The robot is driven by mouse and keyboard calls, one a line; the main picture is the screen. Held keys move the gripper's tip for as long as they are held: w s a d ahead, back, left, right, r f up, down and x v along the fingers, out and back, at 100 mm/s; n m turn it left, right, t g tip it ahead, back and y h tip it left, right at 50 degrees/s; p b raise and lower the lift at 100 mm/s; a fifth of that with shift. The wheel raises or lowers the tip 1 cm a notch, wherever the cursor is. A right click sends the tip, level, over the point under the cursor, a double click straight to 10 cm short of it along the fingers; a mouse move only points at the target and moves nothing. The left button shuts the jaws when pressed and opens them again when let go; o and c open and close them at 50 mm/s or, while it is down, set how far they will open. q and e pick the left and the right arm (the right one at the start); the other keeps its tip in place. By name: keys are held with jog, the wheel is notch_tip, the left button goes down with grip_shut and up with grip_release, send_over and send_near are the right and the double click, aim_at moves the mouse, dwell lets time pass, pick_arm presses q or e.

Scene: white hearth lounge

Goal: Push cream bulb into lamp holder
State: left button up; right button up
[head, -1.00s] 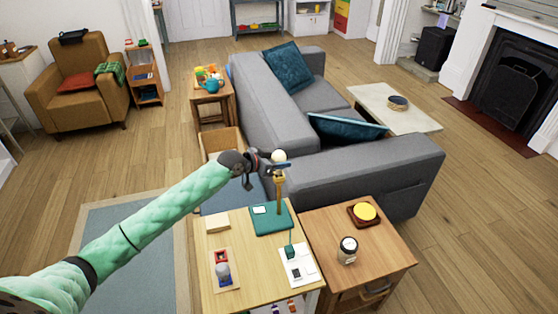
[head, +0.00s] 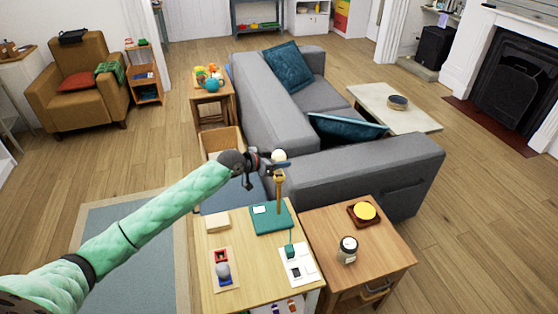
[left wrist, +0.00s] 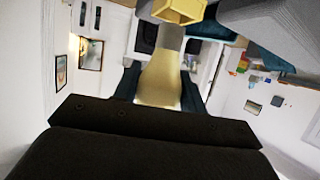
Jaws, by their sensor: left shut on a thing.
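The cream bulb (head: 278,156) is held in my left gripper (head: 277,164), above the table with the lamp. In the left wrist view the cream bulb (left wrist: 160,82) sits between the two dark fingers, its grey cap (left wrist: 171,38) pointing at the yellow lamp holder (left wrist: 180,12). In the head view the holder (head: 279,178) tops a yellow post on a teal base (head: 265,222), right under the gripper. The cap meets the holder's edge in the wrist picture; I cannot tell whether it is inside. My right gripper is not in view.
The light wood table (head: 235,258) also bears a small beige block (head: 217,220), a tray with a grey bulb-like piece (head: 223,270) and a white switch panel (head: 297,265). A side table (head: 345,225) with a jar (head: 347,249) stands right. The grey sofa (head: 370,165) is behind.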

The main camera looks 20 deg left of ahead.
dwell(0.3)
pick_arm(q)
jog(key=shift+f, duration=0.35)
jog(key=shift+f+b, duration=0.7)
jog(key=shift+f, duration=0.05)
dwell(0.4)
jog(key=o, duration=1.1)
jog(key=shift+c, duration=0.2)
jog(key=shift+a, duration=0.1)
jog(key=p+v, duration=0.2)
jog(key=v, duration=0.5)
dwell(0.5)
dwell(0.4)
